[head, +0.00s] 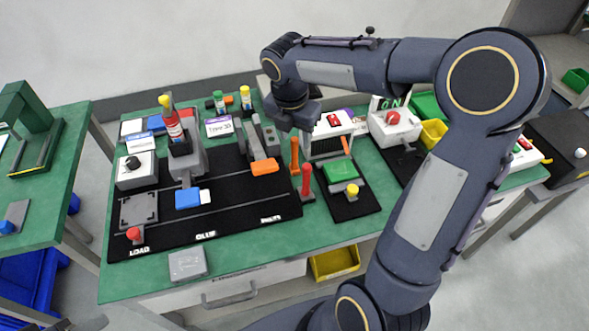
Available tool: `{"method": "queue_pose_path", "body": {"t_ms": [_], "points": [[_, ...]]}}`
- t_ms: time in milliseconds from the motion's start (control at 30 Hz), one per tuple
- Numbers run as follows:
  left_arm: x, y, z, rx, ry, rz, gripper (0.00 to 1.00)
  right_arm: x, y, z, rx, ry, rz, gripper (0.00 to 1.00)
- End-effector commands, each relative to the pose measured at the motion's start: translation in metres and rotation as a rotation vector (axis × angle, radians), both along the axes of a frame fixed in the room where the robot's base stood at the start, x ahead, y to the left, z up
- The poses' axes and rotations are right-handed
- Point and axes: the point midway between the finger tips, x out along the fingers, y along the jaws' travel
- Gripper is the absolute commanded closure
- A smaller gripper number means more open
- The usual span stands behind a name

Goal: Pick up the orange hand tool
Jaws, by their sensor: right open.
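Several orange things show, and I cannot tell for sure which is the hand tool. A slim orange upright piece (294,156) stands beside the black mat, just behind a red upright piece (307,181). An orange block-like piece (264,166) is on the mat's right part, at the end of a grey fixture. My right gripper (293,118) hangs above and close to the slim orange piece, apparently apart from it. It is open, and its fingertips are hard to make out. My left gripper is out of view.
The black mat (235,215) carries grey fixtures and a red bottle (173,125). A green-topped fixture (341,172) with a yellow knob stands right of the red piece. My right arm covers the table's right part.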

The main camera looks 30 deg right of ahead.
Motion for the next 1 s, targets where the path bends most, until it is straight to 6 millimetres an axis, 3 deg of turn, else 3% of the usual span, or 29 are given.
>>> {"method": "queue_pose_path", "body": {"t_ms": [600,867,1000], "points": [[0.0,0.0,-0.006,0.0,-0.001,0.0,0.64,0.013,-0.008,-0.073,-0.003,0.004,0.013,0.55],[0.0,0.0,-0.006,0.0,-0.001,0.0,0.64,0.013,-0.008,-0.076,-0.002,0.003,0.013,0.55],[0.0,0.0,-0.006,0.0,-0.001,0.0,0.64,0.013,-0.008,-0.076,-0.002,0.003,0.013,0.71]]}}
